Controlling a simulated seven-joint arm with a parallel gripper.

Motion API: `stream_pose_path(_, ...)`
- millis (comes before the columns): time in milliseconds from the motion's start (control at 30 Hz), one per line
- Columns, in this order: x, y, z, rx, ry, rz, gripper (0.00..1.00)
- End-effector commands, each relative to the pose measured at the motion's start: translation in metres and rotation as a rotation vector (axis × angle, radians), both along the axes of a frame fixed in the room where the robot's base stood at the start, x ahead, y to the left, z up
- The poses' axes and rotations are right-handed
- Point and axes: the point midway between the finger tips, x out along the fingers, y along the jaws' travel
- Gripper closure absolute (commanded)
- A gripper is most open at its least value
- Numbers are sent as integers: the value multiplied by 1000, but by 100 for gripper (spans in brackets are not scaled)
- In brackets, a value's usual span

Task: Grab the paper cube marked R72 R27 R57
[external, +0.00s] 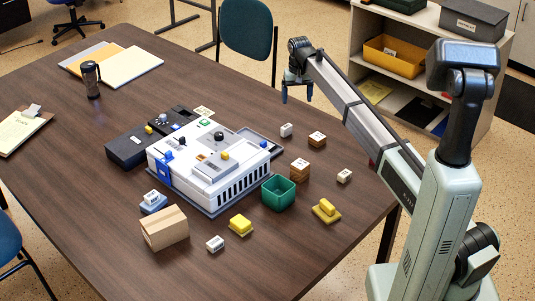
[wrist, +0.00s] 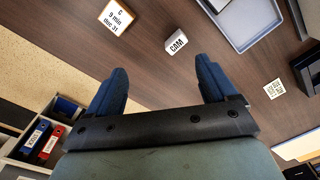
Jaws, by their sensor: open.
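Several small white blocks with dark marks are on the table: one behind the machine (external: 286,130), one at the right (external: 344,176), one at the front (external: 215,244) and one on a blue base (external: 152,198). I cannot read R72 R27 R57 on any of them. In the wrist view the white block (wrist: 176,42) beyond my fingers reads "CAM". My gripper (external: 297,93) is open and empty, raised above the table's far right edge. Its two blue fingers (wrist: 161,75) are spread wide in the wrist view, with nothing between them.
A white machine (external: 210,165) fills the table's middle, with a grey tray (wrist: 243,38) beside it. Wood blocks (external: 300,169), a green bin (external: 278,192), yellow pieces (external: 326,210) and a cardboard box (external: 165,228) stand around it. A small printed card (wrist: 274,88) lies flat. The table's left front is clear.

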Motion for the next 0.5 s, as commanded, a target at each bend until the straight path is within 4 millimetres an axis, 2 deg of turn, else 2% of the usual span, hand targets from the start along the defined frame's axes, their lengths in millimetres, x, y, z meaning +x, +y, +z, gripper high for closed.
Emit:
stream_pose_path(33, -1, -34, -1, 1, -1, -35, 15)
stream_pose_path(200, -7, -130, -3, 1, -3, -135, 15)
stream_pose_path(300, -17, -175, -4, 1, -4, -169, 15)
stream_pose_path(500, -46, -243, -7, 0, -5, -179, 15)
